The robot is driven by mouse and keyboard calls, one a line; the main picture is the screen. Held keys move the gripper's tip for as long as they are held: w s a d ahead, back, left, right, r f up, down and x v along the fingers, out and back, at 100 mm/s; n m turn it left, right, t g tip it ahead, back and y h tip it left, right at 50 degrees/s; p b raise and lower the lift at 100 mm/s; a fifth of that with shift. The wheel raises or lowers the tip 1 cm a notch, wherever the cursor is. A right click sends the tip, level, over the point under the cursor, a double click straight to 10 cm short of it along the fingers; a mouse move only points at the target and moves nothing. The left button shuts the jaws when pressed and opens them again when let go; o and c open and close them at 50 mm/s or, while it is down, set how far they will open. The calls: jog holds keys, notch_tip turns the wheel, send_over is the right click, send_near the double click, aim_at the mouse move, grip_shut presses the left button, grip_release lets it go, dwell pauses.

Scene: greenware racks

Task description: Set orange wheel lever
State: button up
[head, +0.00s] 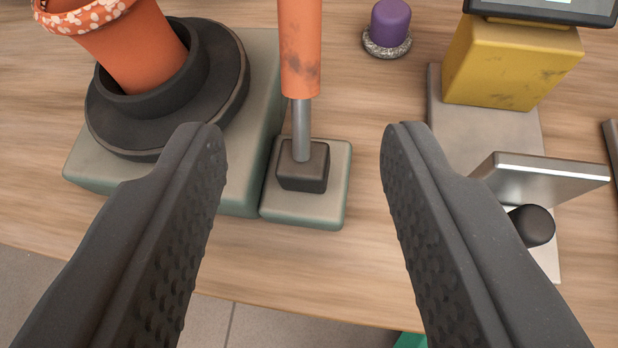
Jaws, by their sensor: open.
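An orange lever (300,45) stands upright at the top middle, its grip cut off by the upper picture edge. Its grey metal rod (301,130) goes down into a dark block on a pale green base (305,208). Beside it on the left is the wheel, a dark round disc (225,110) on a larger pale green base, with an orange pot (145,45) tilted in its dark ring. My gripper (305,135) is open and empty. Its two dark, studded fingers lie left and right of the lever in the picture, apart from it.
A purple knob (390,22) on a speckled base is at the top. On the right stand a yellow block (510,62) with a screen above it, and a grey metal plate (540,183) with a dark knob. The wooden table (330,270) ends near the bottom, above floor tiles.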

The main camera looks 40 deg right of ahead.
jog(key=shift+v, duration=2.4)
